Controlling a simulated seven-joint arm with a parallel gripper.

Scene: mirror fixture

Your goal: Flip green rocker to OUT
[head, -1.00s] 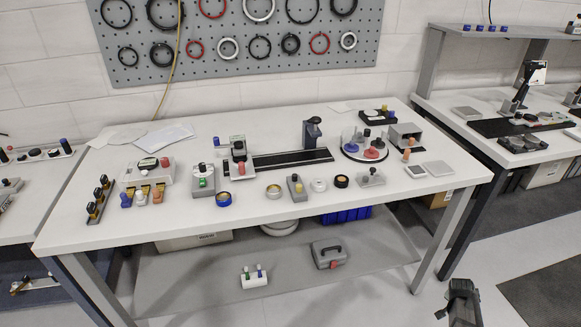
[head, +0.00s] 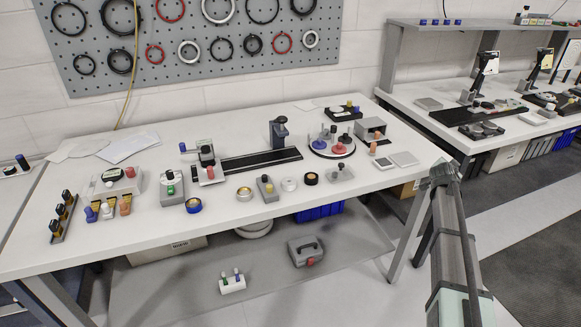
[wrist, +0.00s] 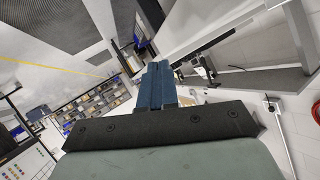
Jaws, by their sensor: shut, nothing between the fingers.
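A small grey box with a green part (head: 170,189) on its face and a dark knob on top stands at the front left of the white table (head: 240,212). The green part looks like the green rocker, but its position and any lettering are too small to read. My gripper (head: 438,174) is off the table's right end, far to the right of that box. In the wrist view its two fingers (wrist: 153,88) lie together, shut and empty. The wrist view does not show the green rocker.
A blue tape roll (head: 194,206) sits just right of the grey box. Three coloured knobs (head: 107,210) stand to its left. A turntable (head: 331,147) with coloured pieces is at the table's right. A toolbox (head: 306,251) and a block with pegs (head: 232,284) are on the lower shelf.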

